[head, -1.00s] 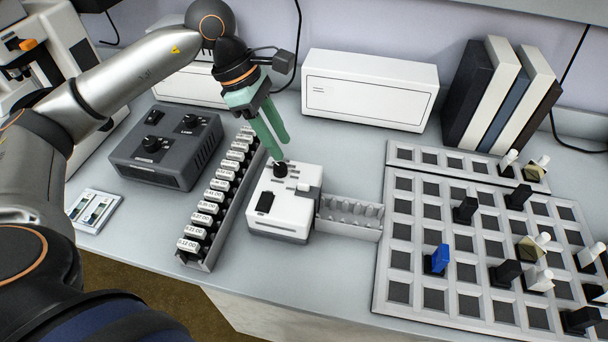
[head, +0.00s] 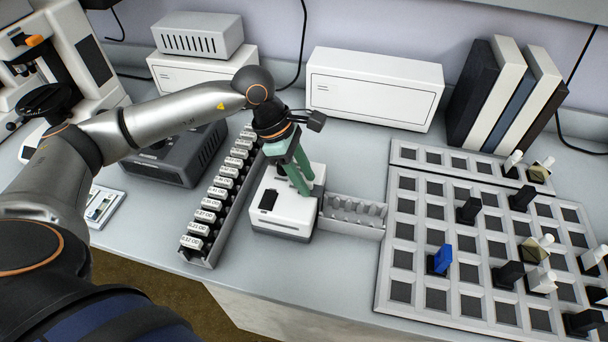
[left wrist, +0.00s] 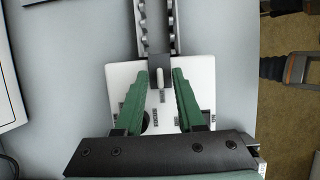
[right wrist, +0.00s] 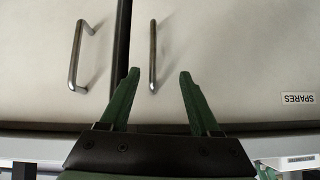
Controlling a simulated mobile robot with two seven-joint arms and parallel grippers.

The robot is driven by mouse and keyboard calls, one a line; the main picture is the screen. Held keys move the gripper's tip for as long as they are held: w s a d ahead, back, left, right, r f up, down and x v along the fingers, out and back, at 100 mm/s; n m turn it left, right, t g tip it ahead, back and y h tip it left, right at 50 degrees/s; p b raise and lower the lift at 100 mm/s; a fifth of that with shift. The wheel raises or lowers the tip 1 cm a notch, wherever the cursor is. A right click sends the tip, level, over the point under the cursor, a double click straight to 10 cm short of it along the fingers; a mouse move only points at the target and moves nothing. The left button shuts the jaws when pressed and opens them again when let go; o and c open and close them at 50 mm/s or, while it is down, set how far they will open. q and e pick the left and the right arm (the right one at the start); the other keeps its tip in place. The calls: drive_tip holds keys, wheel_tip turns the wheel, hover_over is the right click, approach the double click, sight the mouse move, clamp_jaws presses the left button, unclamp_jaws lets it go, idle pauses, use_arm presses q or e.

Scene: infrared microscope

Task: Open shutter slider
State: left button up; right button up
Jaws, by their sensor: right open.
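In the left wrist view the unit's top (left wrist: 125,78) shows a small white slider (left wrist: 160,78) at a dark slot, with small printed labels nearby. My left gripper (left wrist: 167,72) is open, its fingers to either side of the slider; I cannot tell if they touch it. A dark knob (left wrist: 147,122) is partly hidden. My right gripper (right wrist: 159,72) is open and empty.
A notched grey rack (head: 352,214) adjoins the unit's right side. A row of labelled holders (head: 207,216) stands left of it. A gridded tray (head: 420,265) fills the right. In the right wrist view, cabinet doors (right wrist: 220,50) with handles (right wrist: 78,60) are close by.

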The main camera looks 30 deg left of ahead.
use_arm(q)
clamp_jaws()
idle(1.2)
